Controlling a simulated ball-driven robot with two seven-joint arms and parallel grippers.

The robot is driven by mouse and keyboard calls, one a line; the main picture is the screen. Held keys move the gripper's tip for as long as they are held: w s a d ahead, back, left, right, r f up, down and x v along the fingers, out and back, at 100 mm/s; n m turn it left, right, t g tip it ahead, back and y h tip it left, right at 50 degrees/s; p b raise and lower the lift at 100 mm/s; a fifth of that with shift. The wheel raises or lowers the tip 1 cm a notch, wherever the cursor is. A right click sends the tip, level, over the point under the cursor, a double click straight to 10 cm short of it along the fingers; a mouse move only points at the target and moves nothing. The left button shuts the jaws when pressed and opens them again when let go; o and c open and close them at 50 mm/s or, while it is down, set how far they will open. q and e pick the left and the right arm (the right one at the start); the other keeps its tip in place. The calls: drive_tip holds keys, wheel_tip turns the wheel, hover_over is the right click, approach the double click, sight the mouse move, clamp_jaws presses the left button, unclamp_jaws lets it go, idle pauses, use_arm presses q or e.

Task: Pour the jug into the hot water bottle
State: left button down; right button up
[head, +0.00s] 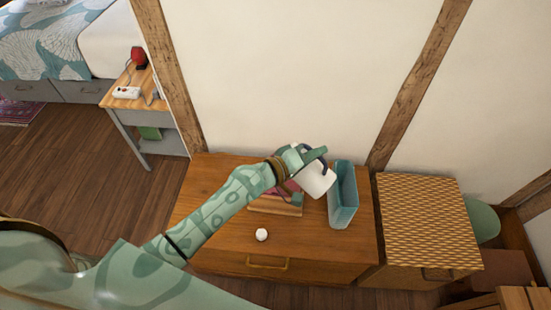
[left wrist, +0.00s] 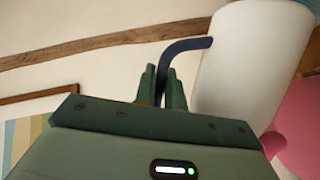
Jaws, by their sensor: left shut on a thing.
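My left gripper (head: 316,154) is shut on the dark blue handle of the white jug (head: 317,182). The left wrist view shows the fingers (left wrist: 163,86) closed around that handle, with the white jug body (left wrist: 250,65) to their right. The jug is held above the dresser top and looks tilted. The pink hot water bottle (head: 292,186) is mostly hidden behind my left arm and the jug, at a wooden stand. Its pink surface also shows in the left wrist view (left wrist: 301,112), below the jug. I cannot tell where its mouth is. My right gripper is out of view.
The wooden dresser (head: 215,205) carries a teal open bin (head: 344,205) just right of the jug, a wooden stand (head: 275,208) and a small white ball (head: 262,235). A woven-top cabinet (head: 428,220) stands right. The dresser's front left is clear.

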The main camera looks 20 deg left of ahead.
use_arm(q)
drive_tip(key=shift+a+r, duration=0.2)
drive_tip(key=shift+r, duration=0.1)
idle(0.6)
